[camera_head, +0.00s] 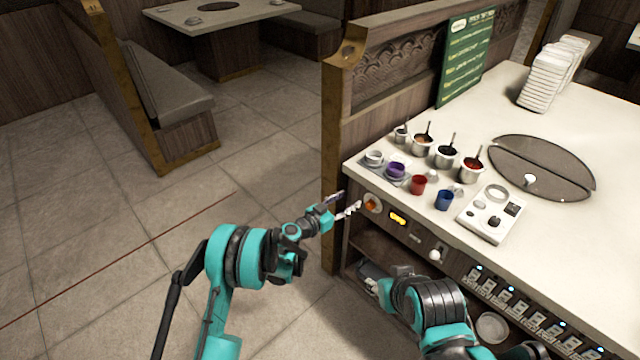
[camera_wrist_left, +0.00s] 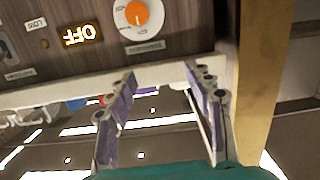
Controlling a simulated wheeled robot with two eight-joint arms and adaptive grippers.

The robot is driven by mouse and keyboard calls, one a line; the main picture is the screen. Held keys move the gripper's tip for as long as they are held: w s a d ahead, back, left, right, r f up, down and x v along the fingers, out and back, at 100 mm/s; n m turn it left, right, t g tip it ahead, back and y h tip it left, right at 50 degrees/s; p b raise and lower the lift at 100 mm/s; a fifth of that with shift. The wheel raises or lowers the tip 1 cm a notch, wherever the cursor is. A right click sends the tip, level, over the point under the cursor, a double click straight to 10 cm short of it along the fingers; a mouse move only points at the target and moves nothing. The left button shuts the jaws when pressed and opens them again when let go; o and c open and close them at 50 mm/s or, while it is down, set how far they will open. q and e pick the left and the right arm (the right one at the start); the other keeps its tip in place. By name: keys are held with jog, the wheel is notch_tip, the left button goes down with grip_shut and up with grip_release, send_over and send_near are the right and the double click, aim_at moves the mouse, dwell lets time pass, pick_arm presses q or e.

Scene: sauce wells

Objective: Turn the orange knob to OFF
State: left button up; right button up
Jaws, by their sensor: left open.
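The orange knob (camera_head: 371,205) sits on a pale round dial on the front panel of the counter, at its left end. In the left wrist view the knob (camera_wrist_left: 137,13) is at the top, with the picture upside down.
Sauce pots (camera_head: 446,157), a red cup (camera_head: 418,185) and a blue cup (camera_head: 444,200) stand on the counter above the panel. A wooden end post (camera_head: 334,160) rises close by my left gripper. A white knob (camera_head: 435,256) is further right. Floor on the left is clear.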

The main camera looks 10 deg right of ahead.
pick_arm(q)
jog(key=s+a+r+y, duration=0.1)
jog(key=s+a+r, duration=0.1)
jog(key=r, duration=0.3)
jog(key=s+a+r+n+g+y, duration=0.1)
jog(key=s+a+r, duration=0.1)
jog(key=a+r, duration=0.2)
jog(key=s+a+r+n+y, duration=0.1)
jog(key=a+r, duration=0.2)
jog(key=r, duration=0.2)
jog(key=shift+s+r, duration=0.3)
jog(key=shift+s, duration=0.1)
jog(key=shift+a, duration=0.1)
jog(key=s+a+r+n+g+y, duration=0.1)
jog(key=s+a+r+n+y, duration=0.35)
jog(key=s+a, duration=0.9)
jog(key=s+a+f+n+y, duration=0.1)
jog(key=s+a+y, duration=0.1)
jog(key=s+a, duration=0.4)
jog(key=s+a+f+n+g+y, duration=0.1)
jog(key=s+a, duration=0.4)
jog(key=s, duration=0.8)
jog(key=shift+s+a+f+n+y, duration=0.3)
jog(key=shift+f+n+y, duration=0.4)
jog(key=shift+y, duration=0.55)
